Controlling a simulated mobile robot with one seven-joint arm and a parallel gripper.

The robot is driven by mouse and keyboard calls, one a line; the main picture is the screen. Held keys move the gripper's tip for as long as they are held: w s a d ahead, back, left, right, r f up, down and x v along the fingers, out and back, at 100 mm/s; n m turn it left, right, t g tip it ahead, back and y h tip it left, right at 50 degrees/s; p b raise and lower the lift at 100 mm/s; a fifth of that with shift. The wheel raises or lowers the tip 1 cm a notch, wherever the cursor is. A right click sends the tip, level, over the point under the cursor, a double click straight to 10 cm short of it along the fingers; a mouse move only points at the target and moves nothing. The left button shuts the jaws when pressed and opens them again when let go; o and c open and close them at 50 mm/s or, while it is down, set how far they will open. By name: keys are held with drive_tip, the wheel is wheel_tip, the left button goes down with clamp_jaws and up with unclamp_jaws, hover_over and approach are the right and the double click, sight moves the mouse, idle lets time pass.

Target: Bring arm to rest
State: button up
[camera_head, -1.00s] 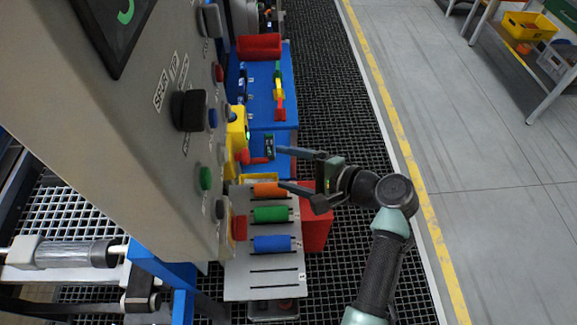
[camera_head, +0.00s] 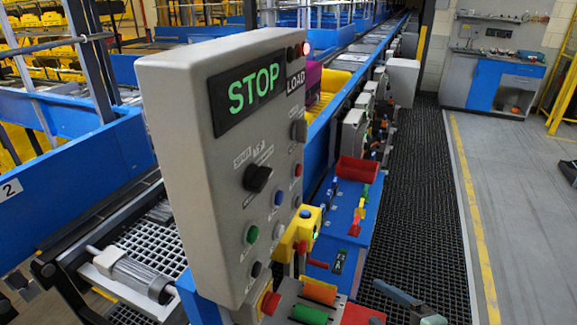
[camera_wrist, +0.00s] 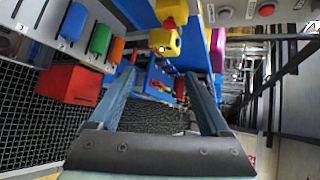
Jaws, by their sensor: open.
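My gripper (camera_wrist: 160,105) shows in the wrist view with its two long fingers spread apart and nothing between them. In the head view only a grey-green part of my arm's end shows at the bottom edge, right of the cylinder rack; the rest is below the picture. The grey control panel (camera_head: 222,180) stands upright at the left, with a green STOP display (camera_head: 254,86).
A blue bench (camera_head: 348,215) with a red bin (camera_head: 356,170) stands beside the panel. A yellow box (camera_head: 300,231) sits at its near end. The conveyor runs back along the left. The dark grating floor (camera_head: 425,200) at right is clear. A blue cabinet (camera_head: 505,80) stands far back.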

drive_tip(key=w+a+r+n+t+h, duration=0.25)
drive_tip(key=w+r+n, duration=0.35)
drive_tip(key=r, duration=0.4)
drive_tip(key=w+a+r+n+t+h, duration=0.1)
drive_tip(key=a+r+n+t+h, duration=0.25)
drive_tip(key=r, duration=1.35)
drive_tip(key=s+a+r+n+t, duration=0.2)
drive_tip(key=s+a+r+t, duration=0.1)
drive_tip(key=r, duration=0.5)
drive_tip(key=s+a+r+n+t, duration=0.2)
drive_tip(key=s+a+r+t, duration=0.1)
drive_tip(key=s+a+r, duration=0.2)
drive_tip(key=s+a+r+n+t, duration=0.3)
drive_tip(key=s+r, duration=0.5)
drive_tip(key=r, duration=0.4)
drive_tip(key=shift+a+r+t+y, duration=0.4)
drive_tip(key=shift+a, duration=0.05)
